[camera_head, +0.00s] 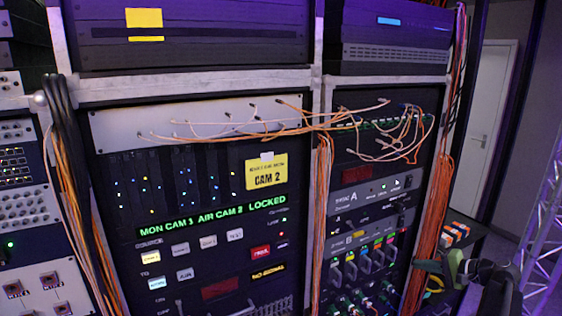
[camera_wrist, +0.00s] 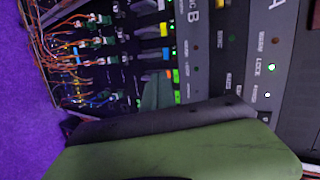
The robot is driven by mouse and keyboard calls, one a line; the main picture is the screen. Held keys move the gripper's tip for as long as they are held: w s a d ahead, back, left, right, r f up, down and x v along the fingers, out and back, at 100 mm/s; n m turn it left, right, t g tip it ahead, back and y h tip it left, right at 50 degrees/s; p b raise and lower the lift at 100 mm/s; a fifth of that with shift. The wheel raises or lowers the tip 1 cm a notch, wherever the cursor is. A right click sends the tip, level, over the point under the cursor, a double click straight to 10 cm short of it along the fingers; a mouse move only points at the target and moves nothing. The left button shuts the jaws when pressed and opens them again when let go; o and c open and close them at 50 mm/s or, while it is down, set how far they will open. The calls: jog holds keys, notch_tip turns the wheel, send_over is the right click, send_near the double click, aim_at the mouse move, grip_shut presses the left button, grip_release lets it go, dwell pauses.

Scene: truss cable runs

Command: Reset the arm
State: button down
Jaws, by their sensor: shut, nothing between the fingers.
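My gripper (camera_head: 450,266) is at the lower right in the head view, in front of the right rack's edge. Its green and dark fingers are together with nothing between them. In the wrist view my gripper (camera_wrist: 165,105) fills the bottom as a dark and green shape. Beyond it a panel marked A and B (camera_wrist: 215,60) appears turned on its side. In the head view that panel (camera_head: 372,196) is in the right rack, left of my gripper. Whether the fingers touch anything is unclear.
The left rack's panel reads MON CAM 3 AIR CAM 2 LOCKED (camera_head: 213,217), with a yellow CAM 2 label (camera_head: 267,174) above. Orange cables (camera_head: 437,210) hang down the right rack's side. A metal truss (camera_head: 545,225) and a pale door (camera_head: 493,120) are at the right.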

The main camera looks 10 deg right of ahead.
jog(key=w+a+f+n+g+b, duration=0.3)
jog(key=a+f, duration=0.4)
jog(key=a, duration=0.7)
jog(key=a+f+n+g, duration=0.3)
jog(key=a+f+g, duration=0.3)
jog(key=a, duration=0.9)
jog(key=s+a+f+n+g+h+b, duration=0.1)
jog(key=s+a+f+n+h, duration=0.2)
jog(key=a, duration=0.5)
jog(key=s+a+f+n+g+h+b, duration=0.1)
jog(key=s+a+f+n+h, duration=0.2)
jog(key=a, duration=0.4)
jog(key=shift+s+a+f+g+b, duration=0.3)
jog(key=shift+s+a+f, duration=0.1)
jog(key=shift+s, duration=0.1)
jog(key=shift+a, duration=0.15)
